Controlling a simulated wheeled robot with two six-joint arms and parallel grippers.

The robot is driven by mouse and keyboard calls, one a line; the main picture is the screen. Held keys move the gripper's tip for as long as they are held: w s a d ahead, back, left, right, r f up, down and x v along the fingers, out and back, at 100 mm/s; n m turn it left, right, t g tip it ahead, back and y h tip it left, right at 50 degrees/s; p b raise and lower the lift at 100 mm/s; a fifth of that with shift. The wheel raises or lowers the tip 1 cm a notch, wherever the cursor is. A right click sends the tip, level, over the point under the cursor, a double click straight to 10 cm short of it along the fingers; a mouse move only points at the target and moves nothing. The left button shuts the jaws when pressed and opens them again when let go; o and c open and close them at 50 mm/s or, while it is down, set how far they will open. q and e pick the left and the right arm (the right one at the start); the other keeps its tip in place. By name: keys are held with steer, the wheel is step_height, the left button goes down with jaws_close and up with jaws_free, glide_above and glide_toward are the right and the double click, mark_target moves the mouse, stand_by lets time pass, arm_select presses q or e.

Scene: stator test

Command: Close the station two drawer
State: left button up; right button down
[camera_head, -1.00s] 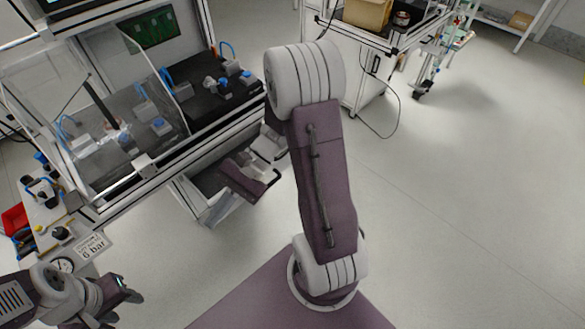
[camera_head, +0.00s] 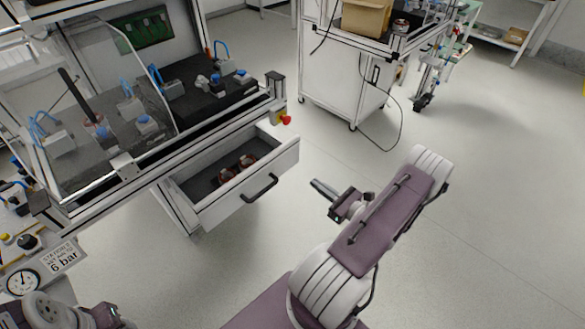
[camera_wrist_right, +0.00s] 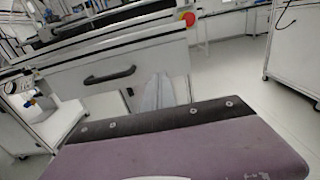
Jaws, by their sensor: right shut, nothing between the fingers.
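The white drawer (camera_head: 250,190) under the workbench stands open in the head view. Its dark-lined tray holds a few copper-coloured round parts (camera_head: 227,175), and its front has a black bar handle (camera_head: 260,188). The drawer front and handle (camera_wrist_right: 110,75) also show in the right wrist view. My right gripper (camera_head: 318,186) is shut and empty, to the right of the drawer front and apart from it. Its fingers (camera_wrist_right: 157,90) point toward the bench in the wrist view. My left gripper (camera_head: 112,318) is at the bottom left, partly cut off, and its jaws are unclear.
A red button (camera_head: 286,120) sits on the bench corner above the drawer. A sign reading 6 bar (camera_head: 62,257) and a gauge (camera_head: 23,282) are at the left. A white cabinet (camera_head: 335,85) with a hanging cable stands behind. The floor to the right is clear.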

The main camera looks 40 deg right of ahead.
mark_target(285, 162)
arm_select(q)
steer(key=shift+f+b, duration=0.4)
steer(key=shift+f, duration=0.05)
arm_select(e)
steer(key=w, duration=0.7)
steer(key=w+a, duration=0.1)
steer(key=w, duration=0.3)
steer(key=shift+w, duration=0.3)
